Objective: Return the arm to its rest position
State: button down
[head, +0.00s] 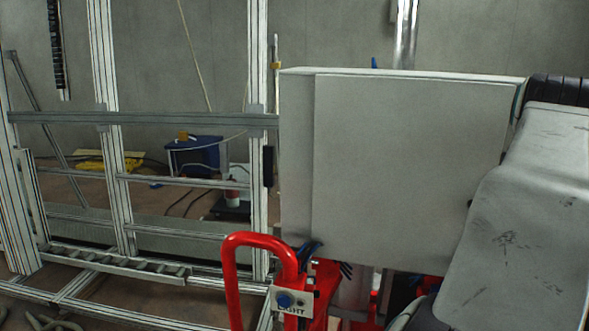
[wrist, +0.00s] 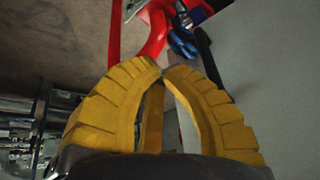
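My gripper (wrist: 163,70) shows in the wrist view with two ribbed yellow fingers. Their tips come together, with nothing seen between them. A red curved tube (wrist: 155,35) and a blue part (wrist: 182,42) lie just beyond the fingertips, and I cannot tell whether they touch. A plain grey surface fills the right of the wrist view. In the head view, my gripper is not visible. A scratched light-grey cover (head: 530,220) at the right edge looks like part of my arm.
A large pale panel (head: 410,165) fills the middle right of the head view. An aluminium frame (head: 115,160) stands at left. A blue box (head: 195,157) lies behind it on the brown floor.

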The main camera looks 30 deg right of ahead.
notch_tip(320, 180, down, 8)
jog(key=d, duration=0.2)
jog(key=w+a+f+n, duration=0.2)
jog(key=w+a+f, duration=0.1)
jog(key=a+f, duration=0.5)
jog(key=w+a+f+n+t+y+b, duration=0.1)
jog(key=a+f+n, duration=0.2)
jog(key=a, duration=0.5)
jog(key=w+a+f+n+t+y+b, duration=0.1)
jog(key=a+f+n+y+b, duration=0.1)
jog(key=a+n, duration=0.3)
jog(key=w+a+f+n+t+y+b, duration=0.1)
jog(key=a+f+n, duration=0.3)
jog(key=a, duration=0.7)
jog(key=shift+w+y+b, duration=0.35)
jog(key=shift+y, duration=0.05)
